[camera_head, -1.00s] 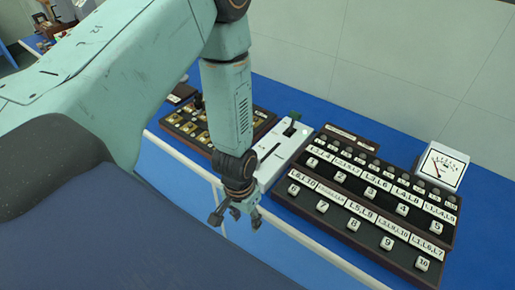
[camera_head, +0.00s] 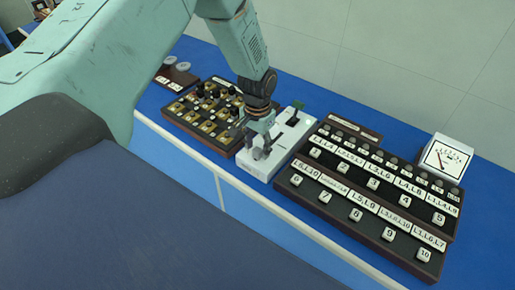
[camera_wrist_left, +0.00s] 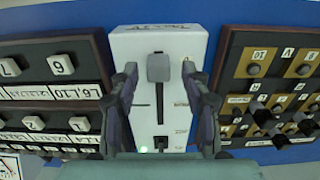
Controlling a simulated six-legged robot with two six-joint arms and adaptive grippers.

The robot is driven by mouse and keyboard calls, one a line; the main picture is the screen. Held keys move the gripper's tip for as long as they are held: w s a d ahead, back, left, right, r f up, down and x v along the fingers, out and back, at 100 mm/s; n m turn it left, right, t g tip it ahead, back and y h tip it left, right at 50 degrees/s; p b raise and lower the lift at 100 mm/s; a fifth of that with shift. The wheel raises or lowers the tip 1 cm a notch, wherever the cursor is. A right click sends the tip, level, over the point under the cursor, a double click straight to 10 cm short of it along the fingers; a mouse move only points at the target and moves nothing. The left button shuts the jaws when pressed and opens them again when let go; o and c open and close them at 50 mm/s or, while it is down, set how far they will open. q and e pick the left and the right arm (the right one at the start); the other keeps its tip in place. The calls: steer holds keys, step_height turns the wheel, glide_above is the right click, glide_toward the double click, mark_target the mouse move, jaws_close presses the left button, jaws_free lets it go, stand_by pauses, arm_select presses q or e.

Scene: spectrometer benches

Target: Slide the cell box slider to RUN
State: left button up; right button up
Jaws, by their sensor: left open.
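The white cell box (camera_head: 289,143) stands on the blue bench between two dark panels. Its top also shows in the left wrist view (camera_wrist_left: 125,43), with a grey slider knob (camera_wrist_left: 160,68) at one end of a dark slot (camera_wrist_left: 160,105). My left gripper (camera_head: 257,149) is over the near end of the box and hides part of it in the head view. In the left wrist view its open fingers (camera_wrist_left: 160,72) lie on either side of the knob, with gaps showing. Small print beside the slot is unreadable. My right gripper is not in view.
A panel of brass plates and black knobs (camera_head: 212,112) stands left of the box. A dark panel with numbered keys and labels (camera_head: 370,190) stands close on its right. A white dial meter (camera_head: 446,157) is behind that. A green lamp (camera_head: 299,105) tops the box's far end.

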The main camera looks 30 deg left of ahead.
arm_select(q)
steer(key=shift+f, duration=0.7)
steer(key=shift+s+d, duration=0.1)
steer(key=shift+d, duration=0.05)
steer(key=shift+c, duration=0.2)
steer(key=shift+f, duration=0.1)
steer(key=c, duration=0.5)
jaws_close()
